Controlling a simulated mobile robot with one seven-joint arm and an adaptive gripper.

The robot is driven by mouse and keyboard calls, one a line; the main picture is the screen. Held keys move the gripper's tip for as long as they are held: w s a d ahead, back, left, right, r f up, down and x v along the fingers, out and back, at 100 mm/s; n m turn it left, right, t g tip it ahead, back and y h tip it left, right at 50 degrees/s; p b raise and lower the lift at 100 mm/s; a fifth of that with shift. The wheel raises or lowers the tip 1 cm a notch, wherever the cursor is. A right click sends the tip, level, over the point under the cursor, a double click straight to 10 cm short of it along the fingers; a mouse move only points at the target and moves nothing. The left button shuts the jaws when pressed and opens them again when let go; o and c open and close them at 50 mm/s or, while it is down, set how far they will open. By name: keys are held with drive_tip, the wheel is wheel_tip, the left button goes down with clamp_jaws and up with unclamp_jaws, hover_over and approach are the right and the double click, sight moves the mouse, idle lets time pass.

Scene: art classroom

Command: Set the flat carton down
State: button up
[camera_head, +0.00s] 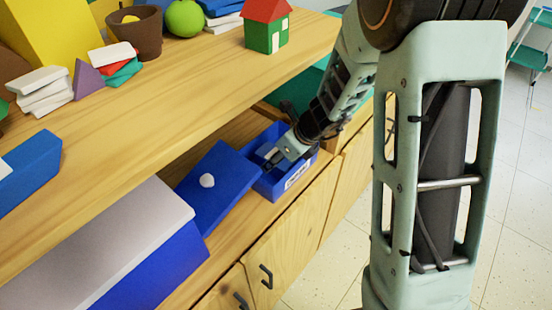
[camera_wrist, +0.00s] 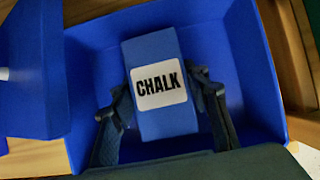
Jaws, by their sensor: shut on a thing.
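The flat carton (camera_wrist: 155,52) is a blue box with a white label reading "CHALK". In the wrist view it lies between the two fingers of my gripper (camera_wrist: 162,108), which is shut on its sides. The carton is inside the outline of a blue open bin (camera_wrist: 262,75); I cannot tell whether it touches the bin's floor. In the head view my gripper (camera_head: 284,152) reaches down into the blue bin (camera_head: 298,180) on the lower shelf, and the carton is mostly hidden there.
A blue lid-like panel with a white knob (camera_head: 218,180) lies left of the bin. A large blue box with a pale top (camera_head: 100,250) is farther left. The wooden upper shelf (camera_head: 200,75) overhangs behind, holding blocks, a pot and a toy house (camera_head: 267,28).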

drive_tip(key=o, duration=1.2)
drive_tip(key=shift+o, duration=0.2)
drive_tip(key=shift+d+r+p, duration=0.1)
drive_tip(key=shift+r+p, duration=0.25)
drive_tip(key=p+v, duration=0.3)
drive_tip(key=v, duration=0.8)
drive_tip(key=shift+s+r+p, duration=0.15)
drive_tip(key=shift+r+p, duration=0.1)
drive_tip(key=shift+p, duration=0.05)
drive_tip(key=shift+d, duration=0.1)
